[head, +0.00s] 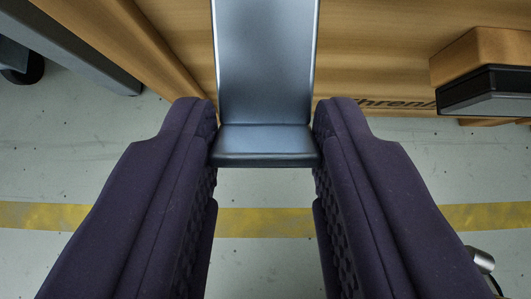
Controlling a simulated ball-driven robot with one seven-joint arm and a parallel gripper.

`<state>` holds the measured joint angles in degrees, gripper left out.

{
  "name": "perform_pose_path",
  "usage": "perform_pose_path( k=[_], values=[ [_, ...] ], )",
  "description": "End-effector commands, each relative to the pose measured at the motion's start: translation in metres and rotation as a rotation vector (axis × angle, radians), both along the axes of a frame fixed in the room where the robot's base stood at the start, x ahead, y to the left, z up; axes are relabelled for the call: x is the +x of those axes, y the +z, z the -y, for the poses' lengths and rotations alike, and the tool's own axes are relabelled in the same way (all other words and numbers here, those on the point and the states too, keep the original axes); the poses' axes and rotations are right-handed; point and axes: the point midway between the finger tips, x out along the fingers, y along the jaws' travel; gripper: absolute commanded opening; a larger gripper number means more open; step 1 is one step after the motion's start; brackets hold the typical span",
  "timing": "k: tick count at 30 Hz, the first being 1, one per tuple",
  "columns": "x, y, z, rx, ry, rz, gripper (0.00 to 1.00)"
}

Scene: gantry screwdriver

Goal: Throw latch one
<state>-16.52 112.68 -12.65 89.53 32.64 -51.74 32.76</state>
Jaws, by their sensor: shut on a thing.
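A grey metal lever with a bent end, which looks like the latch (266,70), runs down from the top middle of the head view. Its lower lip lies between the fingertips of my gripper (265,145). Both dark purple padded fingers touch the lip's sides, so my gripper is shut on it. The upper end of the lever is cut off by the top edge of the view. I cannot tell from this view whether it is latch one.
A wooden panel (390,60) with partly hidden dark lettering lies behind the lever. A wooden block with a black part (490,88) juts out at right. A grey beam (70,65) is at upper left. Below is pale floor with a yellow stripe (265,222); a small metal piece (481,260) shows at lower right.

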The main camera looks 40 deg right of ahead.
Motion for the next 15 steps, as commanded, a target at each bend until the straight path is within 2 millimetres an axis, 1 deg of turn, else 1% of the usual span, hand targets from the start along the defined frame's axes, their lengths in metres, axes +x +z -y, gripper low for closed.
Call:
perform_pose_path(
  k=[1, 3, 15],
  values=[
    [-0.0008, -0.0059, 0.0000, -0.016, 0.001, 0.021, 0.00],
    [0.0001, -0.0078, 0.0002, -0.039, 0.000, 0.054, 0.00],
    [0.0018, -0.0142, 0.0013, -0.105, -0.002, 0.146, 0.00]
  ],
)
